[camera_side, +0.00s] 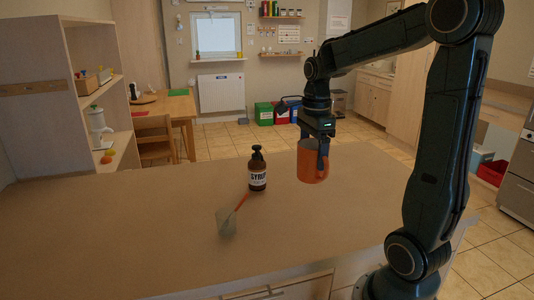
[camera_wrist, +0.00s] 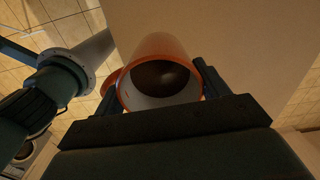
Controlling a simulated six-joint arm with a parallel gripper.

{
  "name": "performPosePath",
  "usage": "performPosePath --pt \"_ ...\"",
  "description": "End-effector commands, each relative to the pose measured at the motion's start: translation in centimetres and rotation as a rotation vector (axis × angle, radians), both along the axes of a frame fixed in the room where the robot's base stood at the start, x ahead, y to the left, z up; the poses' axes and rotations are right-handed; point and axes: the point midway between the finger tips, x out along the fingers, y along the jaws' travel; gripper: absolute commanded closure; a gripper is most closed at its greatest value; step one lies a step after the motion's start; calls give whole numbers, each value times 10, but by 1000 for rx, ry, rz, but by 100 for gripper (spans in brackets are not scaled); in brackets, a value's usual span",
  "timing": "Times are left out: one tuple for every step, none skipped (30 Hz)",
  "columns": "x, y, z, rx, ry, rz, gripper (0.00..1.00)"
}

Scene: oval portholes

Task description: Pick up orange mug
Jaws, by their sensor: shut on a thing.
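The orange mug (camera_side: 309,163) is in my gripper (camera_side: 318,142), held upright above the counter in the side view. In the wrist view, the mug (camera_wrist: 158,48) sits between the two fingers of my gripper (camera_wrist: 160,90), with its open rim facing the camera. Its inside looks pale near the rim and dark at the bottom. Part of its handle shows at the left in the wrist view. The finger contact is partly hidden in the side view.
A brown syrup bottle (camera_side: 257,172) with a black pump stands on the counter (camera_side: 130,235), left of the mug. In front of it is a small grey container (camera_side: 227,222) with an orange stick-like thing in it. The counter's left part is clear.

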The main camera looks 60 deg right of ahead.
Motion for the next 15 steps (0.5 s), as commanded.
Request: performPosePath --pt "0 0 9 -3 -4 0 66" --pt "0 0 13 -3 -5 0 66" --pt "0 0 18 -2 -4 0 66" --pt "1 0 21 -2 -4 0 66" --pt "1 -1 24 -3 -4 0 66" --pt "0 0 28 -1 -3 0 66" --pt "0 0 30 -1 -3 0 66" --pt "0 0 32 -2 -4 0 66" --pt "0 0 34 -1 -3 0 66" --pt "0 0 35 -1 -3 0 66" --pt "0 0 36 -1 -3 0 66" --pt "0 0 37 -1 -2 0 66" --pt "0 0 38 -1 -2 0 66" --pt "0 0 38 -1 -2 0 66" --pt "0 0 38 -1 -2 0 66"
